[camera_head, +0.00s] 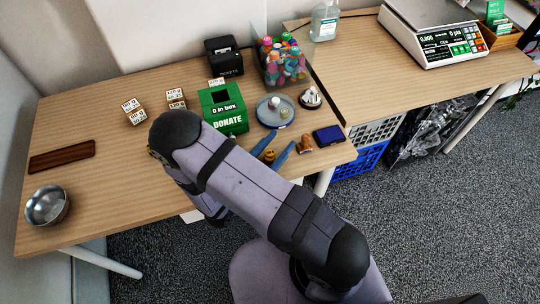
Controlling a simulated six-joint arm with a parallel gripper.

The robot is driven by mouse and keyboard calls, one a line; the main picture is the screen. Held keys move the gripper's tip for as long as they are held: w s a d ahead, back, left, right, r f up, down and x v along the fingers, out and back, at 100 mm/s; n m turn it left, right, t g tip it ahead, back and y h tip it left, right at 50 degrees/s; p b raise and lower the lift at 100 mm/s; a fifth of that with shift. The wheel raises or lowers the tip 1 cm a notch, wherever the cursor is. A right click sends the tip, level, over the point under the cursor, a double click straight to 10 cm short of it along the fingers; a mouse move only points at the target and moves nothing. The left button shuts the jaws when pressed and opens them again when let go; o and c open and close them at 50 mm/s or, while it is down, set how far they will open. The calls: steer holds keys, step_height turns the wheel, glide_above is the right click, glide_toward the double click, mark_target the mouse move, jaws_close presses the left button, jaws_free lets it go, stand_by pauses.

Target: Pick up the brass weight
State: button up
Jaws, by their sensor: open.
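A small gold-coloured piece, seemingly the brass weight (269,156), stands near the front edge of the wooden table (95,195). My gripper (285,138) shows as two blue fingers that emerge from behind my arm, spread apart. In the picture the weight lies between these fingers, closer to their bases than to their tips. I cannot tell the height of the fingers over the table or whether they touch the weight. My arm link hides the gripper's body and wrist.
Right of the fingers are a brown object (305,145) and a dark blue box (328,135). Behind them are a grey plate (262,117), a bell-like item (311,97), a green donation box (224,110) and a candy bin (281,62). The table's left half is mostly clear.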

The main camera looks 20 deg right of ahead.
jaws_close()
steer(key=shift+r, duration=0.2)
step_height(320, 180, up, 10)
steer(key=shift+f+p, duration=0.15)
steer(key=shift+p, duration=0.25)
stand_by(0.6)
